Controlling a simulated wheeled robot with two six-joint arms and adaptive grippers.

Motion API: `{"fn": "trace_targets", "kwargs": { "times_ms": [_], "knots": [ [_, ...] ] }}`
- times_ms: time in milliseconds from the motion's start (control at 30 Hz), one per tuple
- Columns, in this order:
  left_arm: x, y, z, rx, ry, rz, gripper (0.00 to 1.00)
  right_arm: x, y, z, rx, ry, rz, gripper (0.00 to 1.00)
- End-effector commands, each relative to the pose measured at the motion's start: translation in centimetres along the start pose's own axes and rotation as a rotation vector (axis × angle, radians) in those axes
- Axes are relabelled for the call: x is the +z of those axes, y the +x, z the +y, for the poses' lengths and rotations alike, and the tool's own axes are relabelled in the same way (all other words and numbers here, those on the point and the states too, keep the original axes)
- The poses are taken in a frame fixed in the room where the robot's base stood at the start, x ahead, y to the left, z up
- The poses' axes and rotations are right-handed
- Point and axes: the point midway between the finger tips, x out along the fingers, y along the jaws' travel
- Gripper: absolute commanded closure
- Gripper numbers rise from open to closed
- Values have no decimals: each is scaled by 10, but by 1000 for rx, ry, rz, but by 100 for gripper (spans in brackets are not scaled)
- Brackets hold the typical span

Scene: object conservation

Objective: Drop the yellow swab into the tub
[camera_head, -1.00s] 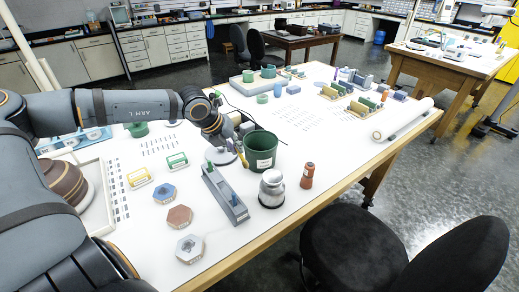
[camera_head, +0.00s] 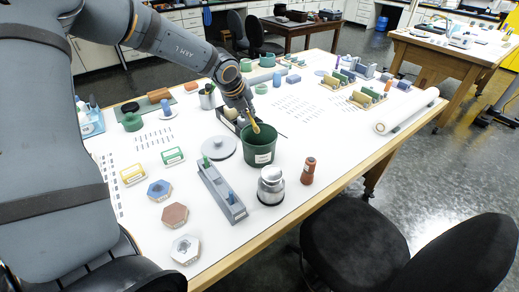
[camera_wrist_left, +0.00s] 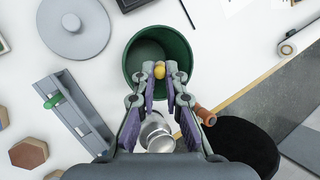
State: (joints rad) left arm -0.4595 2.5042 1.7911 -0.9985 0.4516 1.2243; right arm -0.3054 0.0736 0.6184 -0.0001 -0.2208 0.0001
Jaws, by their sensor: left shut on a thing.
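The green tub (camera_head: 259,152) stands on the white table with a label on its front. It also shows below my gripper in the wrist view (camera_wrist_left: 184,50), where its visible inside looks empty. My left gripper (camera_head: 250,117) is shut on the yellow swab (camera_head: 255,127) and holds it above the tub's opening, near the rim. In the wrist view the swab's rounded yellow end (camera_wrist_left: 159,70) shows between the fingertips (camera_wrist_left: 160,72). The rest of the swab is hidden there. My right gripper is not in view.
A grey round lid (camera_head: 219,147) lies left of the tub. A grey rack (camera_head: 222,192), a silver jar (camera_head: 271,185) and a brown bottle (camera_head: 308,171) stand in front. A metal cup (camera_head: 207,98) with tools is behind.

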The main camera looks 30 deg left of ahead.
Motion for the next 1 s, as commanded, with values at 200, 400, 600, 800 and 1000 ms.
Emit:
{"fn": "trace_targets", "kwargs": {
  "times_ms": [200, 400, 600, 800, 1000],
  "knots": [
    [-9, 22, 9, 0, 0, 1, 100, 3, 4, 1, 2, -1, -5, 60],
    [-12, 28, 11, -1, -1, 0, 100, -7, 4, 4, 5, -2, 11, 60],
    [-12, 28, 11, -1, 0, 0, 88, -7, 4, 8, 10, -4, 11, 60],
    [-12, 28, 11, -1, 0, 0, 63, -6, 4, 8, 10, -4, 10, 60],
    [-12, 28, 11, -1, 0, 0, 63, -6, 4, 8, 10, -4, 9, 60]
  ]
}}
